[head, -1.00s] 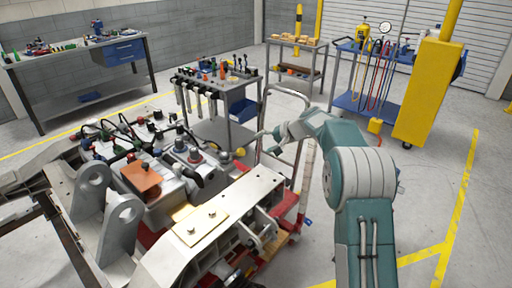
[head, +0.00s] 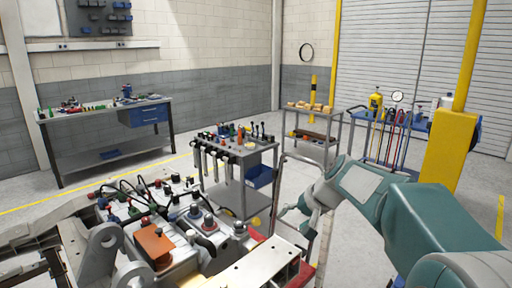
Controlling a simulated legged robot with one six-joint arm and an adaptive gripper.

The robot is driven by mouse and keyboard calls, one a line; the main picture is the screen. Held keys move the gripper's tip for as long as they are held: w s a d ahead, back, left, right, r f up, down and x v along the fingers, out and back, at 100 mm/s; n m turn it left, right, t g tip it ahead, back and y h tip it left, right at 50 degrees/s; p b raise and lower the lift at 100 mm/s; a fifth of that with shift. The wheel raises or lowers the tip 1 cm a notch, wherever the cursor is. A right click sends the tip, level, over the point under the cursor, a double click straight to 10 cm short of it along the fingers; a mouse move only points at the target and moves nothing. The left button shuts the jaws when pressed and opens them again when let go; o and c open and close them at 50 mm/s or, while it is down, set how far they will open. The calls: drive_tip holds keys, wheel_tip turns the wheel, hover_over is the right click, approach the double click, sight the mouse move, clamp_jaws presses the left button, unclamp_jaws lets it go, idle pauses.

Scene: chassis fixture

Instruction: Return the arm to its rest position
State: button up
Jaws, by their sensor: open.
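My teal and white arm reaches in from the lower right of the head view and bends down toward the middle. My gripper (head: 288,218) is small at the end of the arm, beside the metal frame of a cart and to the right of the chassis fixture (head: 240,270). It looks open, and I see nothing held in it. Its fingertips are partly lost against the cart and floor.
The chassis carries an orange block (head: 153,243) and several hoses and fittings. Behind stand a tool cart (head: 262,158), a workbench (head: 100,125), a shelf cart (head: 325,125) and a yellow post (head: 447,150). Grey floor is open beyond the arm.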

drive_tip(key=s+d+f+n+h, duration=0.1)
drive_tip(key=s+d+h, duration=0.1)
drive_tip(key=s, duration=1.3)
drive_tip(key=s+d+f+n+t+h, duration=0.1)
drive_tip(key=s+d+f+h, duration=0.1)
drive_tip(key=s, duration=1.2)
drive_tip(key=shift+s+d+h, duration=0.4)
drive_tip(key=shift+d+h, duration=0.4)
drive_tip(key=shift+d, duration=0.25)
